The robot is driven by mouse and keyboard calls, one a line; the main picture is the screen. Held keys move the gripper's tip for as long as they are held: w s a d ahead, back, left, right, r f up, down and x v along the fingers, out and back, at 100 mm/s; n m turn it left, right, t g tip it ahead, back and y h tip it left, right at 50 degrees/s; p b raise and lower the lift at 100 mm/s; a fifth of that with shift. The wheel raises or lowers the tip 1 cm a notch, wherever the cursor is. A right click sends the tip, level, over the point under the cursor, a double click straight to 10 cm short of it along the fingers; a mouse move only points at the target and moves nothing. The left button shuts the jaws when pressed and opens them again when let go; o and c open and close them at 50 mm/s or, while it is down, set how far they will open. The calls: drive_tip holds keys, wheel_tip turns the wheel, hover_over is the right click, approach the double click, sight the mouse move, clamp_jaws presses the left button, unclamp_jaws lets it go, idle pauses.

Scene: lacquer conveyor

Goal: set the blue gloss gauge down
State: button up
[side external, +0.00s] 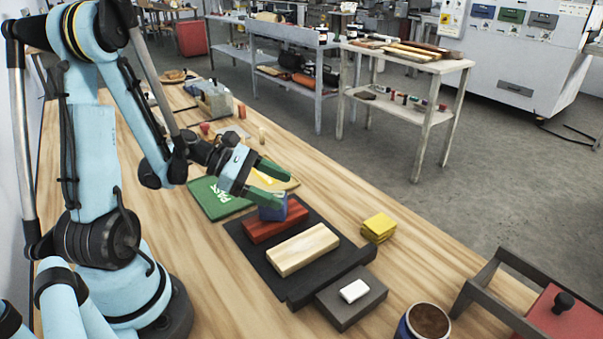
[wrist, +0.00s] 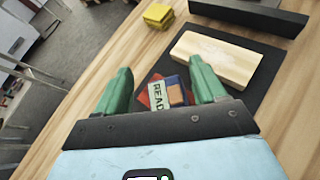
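The blue gauge (side external: 272,208) is a small blue block at the far end of the red block (side external: 272,225), and appears to rest on it. In the wrist view the blue gauge (wrist: 174,88) shows between my fingers, near a pale label reading "READ" (wrist: 157,95). My gripper (side external: 268,180) has green fingers spread apart above the gauge. The wrist view shows a gap beside the left finger, while the right finger is close to the gauge. Whether that finger touches it I cannot tell. The gauge's underside is hidden.
A pale wooden block (side external: 303,248) lies beside the red block on a black mat (side external: 258,252).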

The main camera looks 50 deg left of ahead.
drive_tip(key=shift+o, duration=0.4)
drive_tip(key=v, duration=0.7)
drive_tip(key=w+d+r+m+g+y, duration=0.2)
drive_tip(key=d+m+y, duration=0.6)
drive_tip(key=m, duration=1.7)
drive_tip(key=d, duration=0.4)
drive_tip(key=shift+w+r, duration=0.35)
drive_tip(key=shift+w, duration=0.05)
